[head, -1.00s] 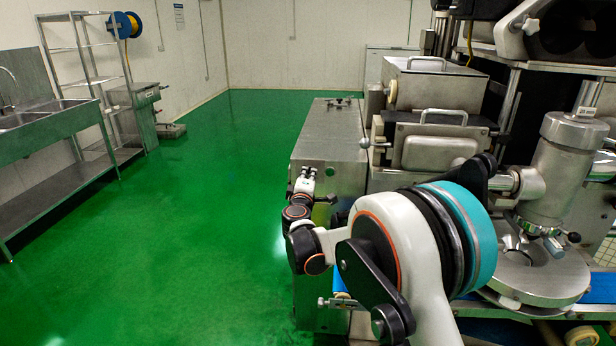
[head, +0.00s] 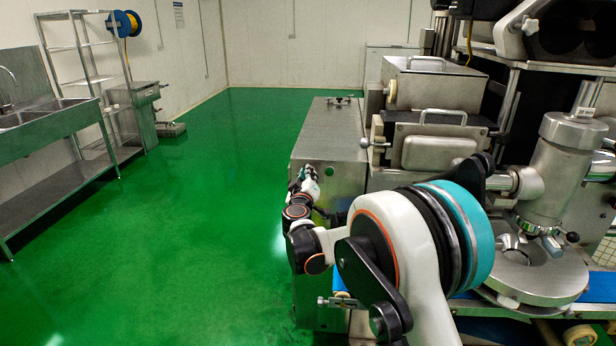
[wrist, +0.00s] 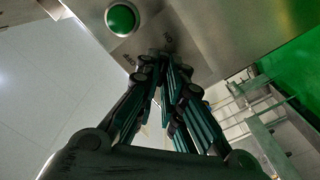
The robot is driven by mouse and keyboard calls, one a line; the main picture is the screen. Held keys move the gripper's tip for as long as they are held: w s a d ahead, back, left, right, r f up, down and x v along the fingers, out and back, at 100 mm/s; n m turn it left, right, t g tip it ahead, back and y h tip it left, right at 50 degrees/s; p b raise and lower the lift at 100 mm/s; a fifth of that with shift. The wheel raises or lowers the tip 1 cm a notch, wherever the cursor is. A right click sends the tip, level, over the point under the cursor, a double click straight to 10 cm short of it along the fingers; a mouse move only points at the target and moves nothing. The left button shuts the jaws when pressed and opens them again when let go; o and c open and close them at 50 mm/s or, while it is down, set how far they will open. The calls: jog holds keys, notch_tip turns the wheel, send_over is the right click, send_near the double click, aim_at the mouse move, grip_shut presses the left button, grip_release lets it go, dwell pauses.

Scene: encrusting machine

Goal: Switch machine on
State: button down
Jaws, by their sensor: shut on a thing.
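The machine (head: 430,150) is a large stainless steel unit on the right in the head view. In the wrist view its metal panel (wrist: 215,35) carries a round green button (wrist: 122,18) and small dark markings. My gripper (wrist: 162,58) reaches to the panel below and right of this button, its fingers converging at the markings. It is shut on a small switch there, which the fingertips almost wholly hide. In the head view my gripper (head: 308,174) is at the left side of the steel cabinet (head: 325,140), and the switch is out of sight.
A sink bench (head: 45,125) and a wire shelf rack (head: 90,75) stand along the left wall. The green floor (head: 190,220) between them and the machine is clear. A small valve-like fitting (head: 340,101) lies on the cabinet top.

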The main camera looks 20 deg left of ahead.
jog(key=shift+f, duration=0.1)
dwell(0.4)
jog(key=c, duration=1.7)
grip_release()
jog(key=shift+s, duration=0.1)
jog(key=v, duration=1.1)
jog(key=shift+s+d, duration=0.2)
jog(key=shift+s, duration=0.2)
